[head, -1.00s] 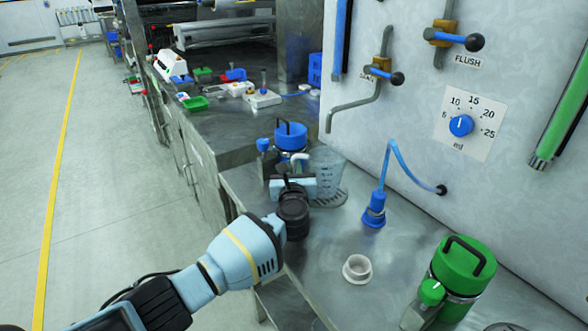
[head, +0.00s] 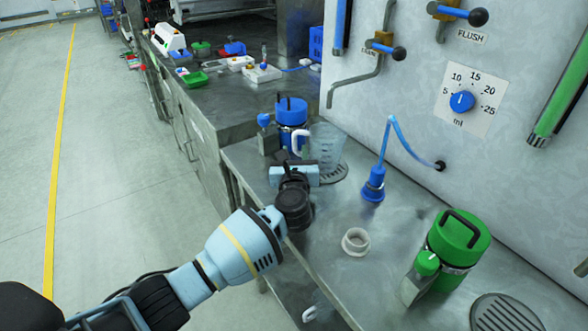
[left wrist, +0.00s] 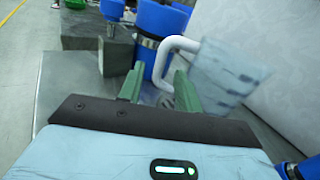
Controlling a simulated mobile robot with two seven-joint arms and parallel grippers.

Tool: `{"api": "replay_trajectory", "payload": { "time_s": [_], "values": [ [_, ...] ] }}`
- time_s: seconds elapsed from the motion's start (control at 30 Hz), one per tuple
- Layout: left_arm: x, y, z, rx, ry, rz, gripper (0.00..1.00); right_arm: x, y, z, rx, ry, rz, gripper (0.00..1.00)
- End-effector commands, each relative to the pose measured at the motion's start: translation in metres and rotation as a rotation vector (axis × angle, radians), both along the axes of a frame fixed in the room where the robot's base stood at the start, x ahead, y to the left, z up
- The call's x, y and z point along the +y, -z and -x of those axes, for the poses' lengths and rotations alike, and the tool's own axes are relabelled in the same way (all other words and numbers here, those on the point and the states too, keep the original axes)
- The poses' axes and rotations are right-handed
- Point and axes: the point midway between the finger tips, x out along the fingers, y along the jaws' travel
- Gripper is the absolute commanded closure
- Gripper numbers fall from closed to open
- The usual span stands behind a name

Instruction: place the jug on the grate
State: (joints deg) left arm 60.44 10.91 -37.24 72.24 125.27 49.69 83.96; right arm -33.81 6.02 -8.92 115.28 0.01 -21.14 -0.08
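The clear jug (head: 328,146) with its white handle (head: 299,141) stands upright at the back of the steel bench. The round grate (head: 335,174) shows at its foot, and the jug appears to rest on it. In the left wrist view the jug (left wrist: 225,72) is right of centre, its white handle (left wrist: 172,52) pointing toward my gripper. My right gripper is not in view.
A blue-lidded canister (head: 291,112) stands close behind the handle. A blue nozzle (head: 374,184) on a hose is right of the jug. A white ring (head: 355,241), a green canister (head: 458,240) and a second grate (head: 503,313) are nearer. The wall panel bounds the right.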

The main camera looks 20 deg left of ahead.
Motion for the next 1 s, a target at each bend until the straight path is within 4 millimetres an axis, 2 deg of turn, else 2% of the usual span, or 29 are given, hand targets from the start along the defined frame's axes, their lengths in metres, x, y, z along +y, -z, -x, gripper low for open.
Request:
{"api": "replay_trajectory", "payload": {
  "time_s": [0.3,0.5,1.0],
  "values": [
    [-0.016,0.001,0.048,0.001,0.000,0.003,0.66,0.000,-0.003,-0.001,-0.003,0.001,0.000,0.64],
    [-0.023,0.001,0.066,0.001,0.001,0.001,0.66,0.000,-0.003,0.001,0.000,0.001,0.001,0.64],
    [-0.024,0.000,0.070,0.000,0.000,0.000,0.66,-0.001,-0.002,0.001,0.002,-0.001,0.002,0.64]
  ]
}}
